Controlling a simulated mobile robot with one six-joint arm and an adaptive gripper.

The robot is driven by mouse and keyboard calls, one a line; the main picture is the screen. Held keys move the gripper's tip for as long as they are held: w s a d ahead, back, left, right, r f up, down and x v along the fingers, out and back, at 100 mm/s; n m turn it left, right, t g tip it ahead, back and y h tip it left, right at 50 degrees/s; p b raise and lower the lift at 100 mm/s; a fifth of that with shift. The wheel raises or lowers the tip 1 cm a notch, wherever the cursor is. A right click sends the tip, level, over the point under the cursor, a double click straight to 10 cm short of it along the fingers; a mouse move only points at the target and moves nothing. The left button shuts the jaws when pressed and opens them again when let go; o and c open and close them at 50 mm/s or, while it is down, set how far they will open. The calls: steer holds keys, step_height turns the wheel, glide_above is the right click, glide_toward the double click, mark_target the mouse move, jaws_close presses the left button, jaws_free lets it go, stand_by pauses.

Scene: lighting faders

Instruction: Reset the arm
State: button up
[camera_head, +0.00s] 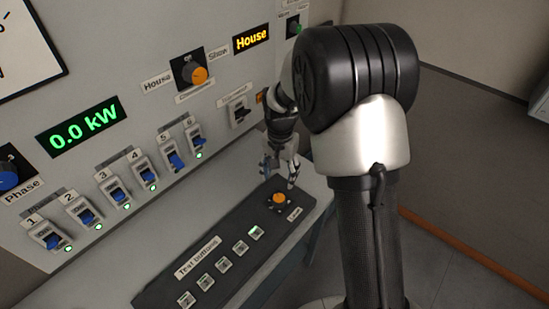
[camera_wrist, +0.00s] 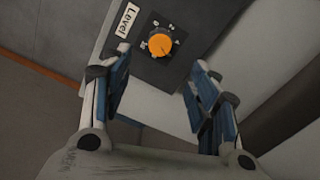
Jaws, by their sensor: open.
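My gripper (camera_head: 281,171) is above the far right end of the test-button console, close to the orange Level knob (camera_head: 279,198). In the wrist view my gripper (camera_wrist: 158,75) has its two blue-padded fingers spread wide apart with nothing between them. The orange Level knob (camera_wrist: 160,45) shows beyond the fingertips, a little above the space between them. My fingers look apart from the knob. My arm reaches in from the right and hides part of the panel behind it.
The wall panel (camera_head: 150,85) carries a row of blue-levered switches (camera_head: 116,192) with green lamps, an orange House/Show knob (camera_head: 194,72), a blue Phase knob (camera_head: 9,180) and a "0.0 kW" display (camera_head: 82,126). The console (camera_head: 165,290) has several square buttons.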

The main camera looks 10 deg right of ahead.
steer(key=s+r+n+t, duration=0.1)
steer(key=s+r+n, duration=0.1)
steer(key=s+r, duration=0.55)
steer(key=s+r+n+t, duration=0.15)
steer(key=s+r, duration=0.35)
steer(key=r, duration=0.5)
steer(key=s+r+n+t, duration=0.2)
steer(key=s+n, duration=0.1)
steer(key=s, duration=1.2)
steer(key=shift+s+d+r+n, duration=0.15)
steer(key=shift+r+n, duration=0.2)
